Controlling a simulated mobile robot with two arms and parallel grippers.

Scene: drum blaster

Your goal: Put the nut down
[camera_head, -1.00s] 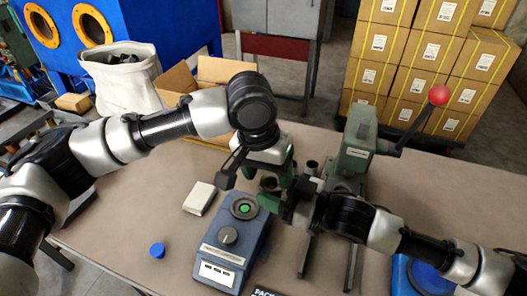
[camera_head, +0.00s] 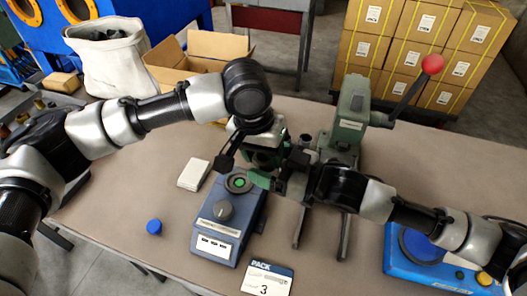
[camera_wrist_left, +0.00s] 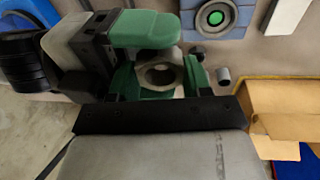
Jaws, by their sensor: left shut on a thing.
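My left gripper (camera_head: 262,157) is held over the table, behind the blue-grey dial unit. In the left wrist view its green fingers (camera_wrist_left: 160,78) are shut on the nut (camera_wrist_left: 160,64), a dull metal ring with a wide hole. In the head view the nut is mostly hidden by the grippers. My right gripper (camera_head: 262,179) comes in from the right, very close to the left one. Its green finger also shows in the left wrist view (camera_wrist_left: 145,28), beside the nut. Whether it touches the nut, or is open, I cannot tell.
The dial unit (camera_head: 226,218) has a green-centred ring on top. A white box (camera_head: 194,173), a blue cap (camera_head: 154,227) and a PACK card (camera_head: 267,279) lie nearby. A green lever press (camera_head: 350,115) stands behind, a blue device (camera_head: 420,255) at right. The front-left table is mostly clear.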

